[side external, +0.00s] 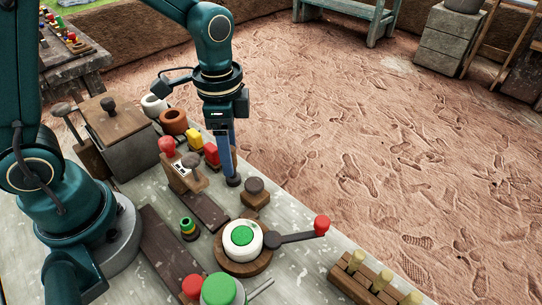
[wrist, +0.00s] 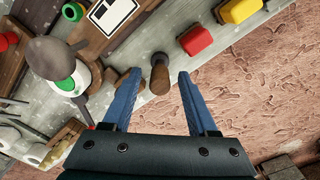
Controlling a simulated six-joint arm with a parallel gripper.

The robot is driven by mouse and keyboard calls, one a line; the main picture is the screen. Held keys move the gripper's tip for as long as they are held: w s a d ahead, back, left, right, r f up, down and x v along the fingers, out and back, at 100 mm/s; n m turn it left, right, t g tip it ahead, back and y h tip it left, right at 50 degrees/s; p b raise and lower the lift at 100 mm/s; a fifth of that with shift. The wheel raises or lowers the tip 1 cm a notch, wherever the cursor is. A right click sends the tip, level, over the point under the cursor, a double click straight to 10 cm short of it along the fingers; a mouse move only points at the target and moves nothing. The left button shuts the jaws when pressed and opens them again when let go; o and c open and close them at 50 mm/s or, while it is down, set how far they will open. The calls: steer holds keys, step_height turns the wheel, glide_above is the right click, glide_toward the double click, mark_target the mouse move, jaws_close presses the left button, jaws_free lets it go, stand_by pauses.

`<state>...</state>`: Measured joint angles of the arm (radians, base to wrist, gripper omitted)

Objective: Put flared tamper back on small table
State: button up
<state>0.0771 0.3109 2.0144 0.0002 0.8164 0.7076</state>
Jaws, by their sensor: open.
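My gripper (wrist: 160,74) is open, its two blue fingers pointing down at the grey workbench (side external: 330,238). A small brown wooden piece with a dark end, which looks like the flared tamper (wrist: 160,80), shows between the fingertips in the wrist view, with gaps on both sides. In the side view my gripper (side external: 229,174) is low by the bench's far edge, and a dark round foot (side external: 234,181) shows just under the fingers; the rest is hidden behind them. A smaller weathered table (side external: 92,62) stands at the upper left, with coloured pieces on it.
A dark knob on a wooden block (side external: 255,194) stands close beside my gripper. Red (side external: 211,154) and yellow (side external: 195,139) blocks are on its other side. A white round device with a green button (side external: 241,237) and a red-tipped lever (side external: 321,225) are nearer the camera.

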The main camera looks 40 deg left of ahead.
step_height(320, 180, up, 9)
steer(key=shift+f, duration=0.15)
steer(key=shift+s+r, duration=0.25)
steer(key=shift+r, duration=0.2)
steer(key=shift+s+a+r+n+t, duration=0.1)
steer(key=shift+s+a+n+t, duration=0.2)
steer(key=shift+s+n+t, duration=0.9)
steer(key=shift+s+a+r+n+t, duration=0.1)
steer(key=shift+s+a+n+t, duration=0.4)
steer(key=shift+s+n, duration=1.2)
steer(key=shift+s+a+r+n+t, duration=0.1)
steer(key=shift+s+a+n+t, duration=0.05)
steer(key=shift+s+n+t, duration=1.25)
steer(key=shift+w+g, duration=0.2)
steer(key=shift+g, duration=0.1)
